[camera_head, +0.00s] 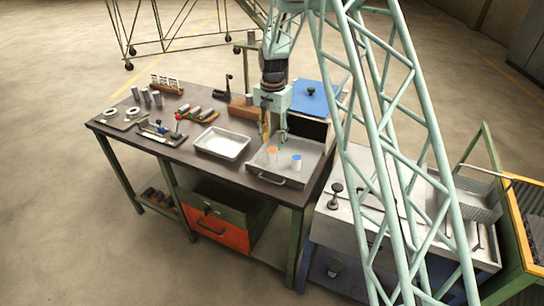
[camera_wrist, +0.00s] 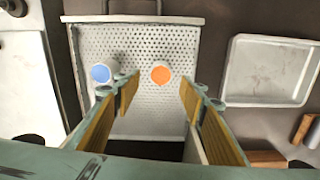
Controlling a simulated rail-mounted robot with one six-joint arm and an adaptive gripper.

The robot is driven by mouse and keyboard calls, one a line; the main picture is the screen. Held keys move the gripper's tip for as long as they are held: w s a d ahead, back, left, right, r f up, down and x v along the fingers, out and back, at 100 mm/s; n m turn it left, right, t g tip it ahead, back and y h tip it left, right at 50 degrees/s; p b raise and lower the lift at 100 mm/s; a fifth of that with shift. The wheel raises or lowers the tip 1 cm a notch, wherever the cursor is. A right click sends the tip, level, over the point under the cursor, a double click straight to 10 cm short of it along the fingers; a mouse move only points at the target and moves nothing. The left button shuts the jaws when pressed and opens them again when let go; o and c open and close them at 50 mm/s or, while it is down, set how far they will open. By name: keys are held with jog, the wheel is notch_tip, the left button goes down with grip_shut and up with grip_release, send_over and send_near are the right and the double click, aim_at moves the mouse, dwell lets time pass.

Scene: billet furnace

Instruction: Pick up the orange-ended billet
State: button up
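The orange-ended billet (camera_head: 272,153) stands upright on a perforated metal tray (camera_head: 262,166). In the wrist view its orange end (camera_wrist: 160,75) shows between my two fingertips, a little beyond them. The blue-ended billet (camera_head: 296,161) stands beside it on the same tray, and its blue end (camera_wrist: 100,73) is left of my left finger in the wrist view. My gripper (camera_head: 274,135) points down above the tray, behind the orange-ended billet in the head view. In the wrist view my gripper (camera_wrist: 160,88) is open, its fingers spread and empty.
The tray has side walls and a front handle (camera_head: 272,181). A shallow empty white pan (camera_head: 222,143) lies left of it on the dark bench. A blue lid (camera_head: 312,98) with a black knob is behind. Grey billets (camera_head: 146,97) and tools stand farther left.

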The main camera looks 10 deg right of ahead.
aim_at(272, 150)
jog(key=shift+f, duration=1)
jog(key=shift+s+a+f, duration=0.1)
jog(key=shift+a+f, duration=0.05)
jog(key=shift+f, duration=2.45)
jog(key=c, duration=1.1)
jog(key=shift+c, duration=0.7)
jog(key=shift+r, duration=0.2)
jog(key=shift+r, duration=4.85)
